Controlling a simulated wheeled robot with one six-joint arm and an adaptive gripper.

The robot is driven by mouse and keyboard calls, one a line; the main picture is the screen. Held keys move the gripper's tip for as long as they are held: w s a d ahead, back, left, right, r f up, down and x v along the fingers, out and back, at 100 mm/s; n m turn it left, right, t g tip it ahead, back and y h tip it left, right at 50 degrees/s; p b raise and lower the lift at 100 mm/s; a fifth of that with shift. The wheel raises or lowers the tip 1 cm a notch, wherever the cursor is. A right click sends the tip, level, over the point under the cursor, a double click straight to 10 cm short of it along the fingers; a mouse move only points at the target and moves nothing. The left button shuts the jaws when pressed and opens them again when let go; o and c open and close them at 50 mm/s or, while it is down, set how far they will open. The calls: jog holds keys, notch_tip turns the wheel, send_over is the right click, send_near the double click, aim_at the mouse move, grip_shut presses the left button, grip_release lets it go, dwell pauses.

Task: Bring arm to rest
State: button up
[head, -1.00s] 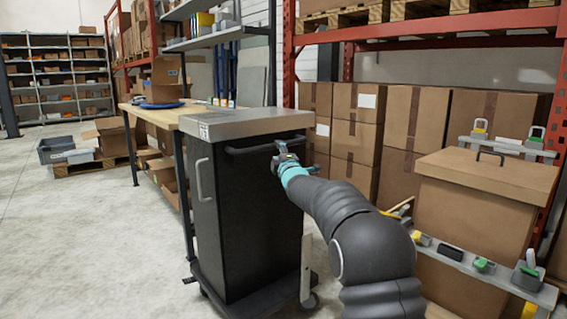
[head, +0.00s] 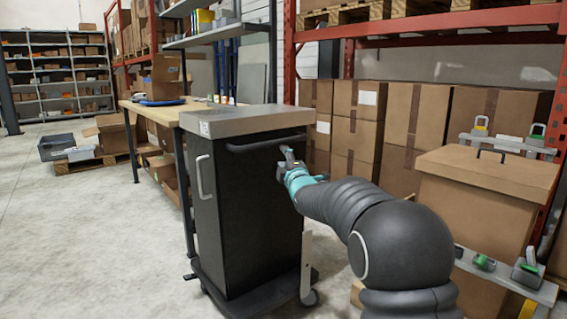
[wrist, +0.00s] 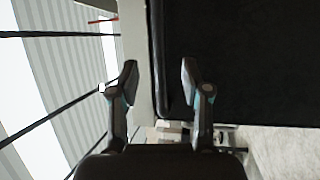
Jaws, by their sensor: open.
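My gripper (head: 286,163) is at the end of my dark arm, in front of the black cabinet (head: 250,205) near its upper right edge in the head view. The bar handle also shows in the head view (head: 262,145), just above and left of the gripper. I cannot tell whether the fingers touch the cabinet.
The cabinet stands on wheels, with a wooden workbench (head: 155,110) behind it. Stacked cardboard boxes (head: 405,120) fill the rack at the right. A large lidded box (head: 475,205) with padlock-like items on rails stands at the right front. Open floor (head: 80,230) lies at the left.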

notch_tip(320, 180, down, 11)
jog(key=d+m+g+h, duration=0.2)
jog(key=m+g+h, duration=0.1)
jog(key=m+g, duration=0.15)
jog(key=s+d+f+m+g+h, duration=0.1)
jog(key=s+d+f+m+g, duration=0.25)
jog(key=s+f+m, duration=0.4)
jog(key=s+d+r+m+g+p, duration=0.1)
jog(key=s+d+m+g, duration=0.1)
jog(key=s, duration=1.4)
jog(key=s+d+r+m+g+h+p, duration=0.1)
jog(key=s+d+r+m, duration=0.1)
jog(key=s, duration=1.4)
jog(key=s+d+r+m+g+p, duration=0.2)
jog(key=s+d+m, duration=0.2)
jog(key=s, duration=1.2)
jog(key=shift+d+g+h, duration=0.3)
